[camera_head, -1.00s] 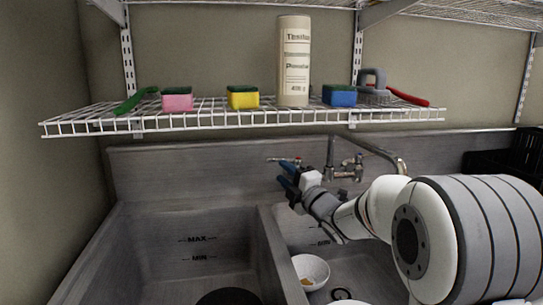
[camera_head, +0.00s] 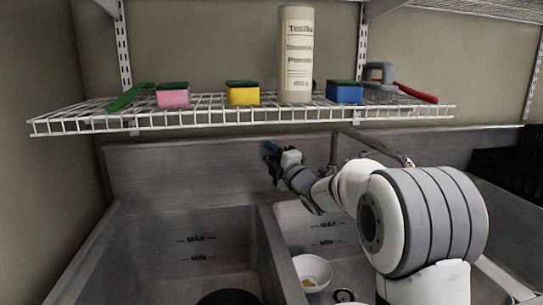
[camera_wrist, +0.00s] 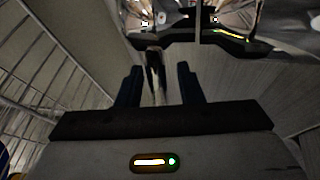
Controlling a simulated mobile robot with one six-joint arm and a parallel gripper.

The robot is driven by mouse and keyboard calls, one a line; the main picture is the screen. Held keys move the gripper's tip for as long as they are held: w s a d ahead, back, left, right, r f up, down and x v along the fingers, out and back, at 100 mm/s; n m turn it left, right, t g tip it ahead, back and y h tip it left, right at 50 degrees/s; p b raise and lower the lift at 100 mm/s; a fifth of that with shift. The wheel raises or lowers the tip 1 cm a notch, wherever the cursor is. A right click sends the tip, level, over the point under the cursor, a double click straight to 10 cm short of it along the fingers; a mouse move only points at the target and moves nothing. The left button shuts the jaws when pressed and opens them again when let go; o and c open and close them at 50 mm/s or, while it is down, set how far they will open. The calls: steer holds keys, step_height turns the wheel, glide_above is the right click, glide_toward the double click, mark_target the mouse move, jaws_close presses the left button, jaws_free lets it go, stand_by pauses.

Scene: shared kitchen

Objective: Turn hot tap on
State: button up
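My gripper (camera_head: 272,158) is by the back wall above the sink divider, left of the tap. In the wrist view its two dark blue fingers (camera_wrist: 158,86) are apart, so it is open. A narrow shiny metal piece (camera_wrist: 155,72), which looks like a tap lever, shows between or just beyond the fingertips; I cannot tell whether they touch it. Chrome tap parts (camera_wrist: 228,18) fill the top of the wrist view. In the head view the tap's upright pipe (camera_head: 333,150) shows behind my arm. My arm hides the tap body and handles, and no hot marking is visible.
A white wire shelf (camera_head: 215,122) hangs above the sink, holding a pink sponge (camera_head: 173,98), a yellow sponge (camera_head: 242,96), a blue sponge (camera_head: 344,95) and a tall bottle (camera_head: 296,60). A white bowl (camera_head: 318,264) is in the right basin. The left basin (camera_head: 205,225) has free room.

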jaws_close()
stand_by(0.5)
